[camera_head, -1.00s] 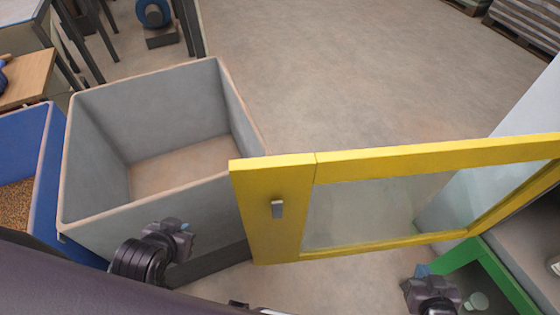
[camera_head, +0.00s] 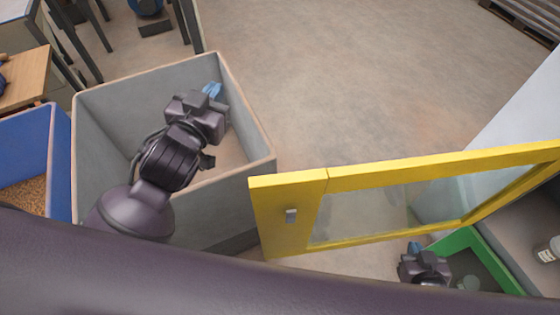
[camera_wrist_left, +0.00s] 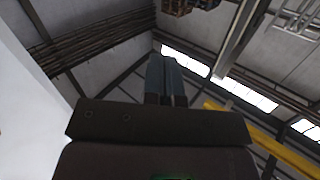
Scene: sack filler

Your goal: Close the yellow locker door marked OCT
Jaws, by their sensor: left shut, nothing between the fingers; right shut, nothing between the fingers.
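My right gripper (camera_head: 414,247) is shut and empty, just below the door's lower edge in the picture, beside a green container. Whether it touches the door cannot be told.
The large grey bin (camera_head: 262,165) stands close left of the door's free end. A blue bin (camera_head: 40,150) with grain is further left. The green container (camera_head: 462,240) and a shelf with a white bottle (camera_head: 547,250) are at right. Open floor (camera_head: 370,80) lies beyond the door.

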